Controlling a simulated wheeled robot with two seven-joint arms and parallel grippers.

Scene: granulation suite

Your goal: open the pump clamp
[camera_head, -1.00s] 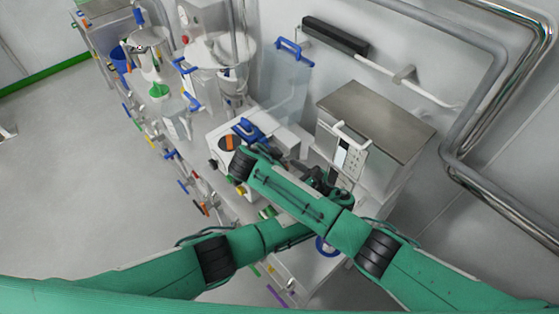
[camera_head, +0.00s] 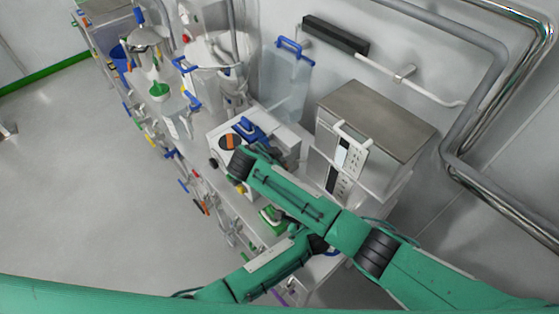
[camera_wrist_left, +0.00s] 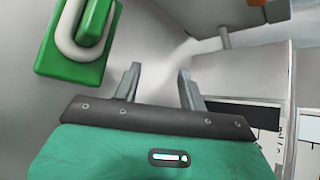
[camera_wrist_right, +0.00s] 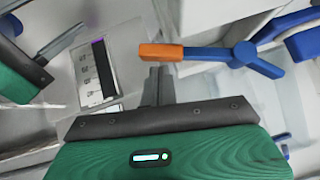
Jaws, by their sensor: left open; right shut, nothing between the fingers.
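In the right wrist view a blue lever (camera_wrist_right: 210,54) with an orange end (camera_wrist_right: 160,51) lies just past the fingertips of my right gripper (camera_wrist_right: 158,70), which is shut with nothing in it. I cannot tell whether the tips touch the orange end. Which part is the clamp is not clear. My left gripper (camera_wrist_left: 156,82) is open and empty, also at upper left in the right wrist view (camera_wrist_right: 62,40). My right arm hides part of the box.
A green plate with a grey loop (camera_wrist_left: 88,35) is near my left gripper. A grey-topped cabinet (camera_head: 375,120) stands right of the box. A clear panel with a blue handle (camera_head: 287,80) stands behind it.

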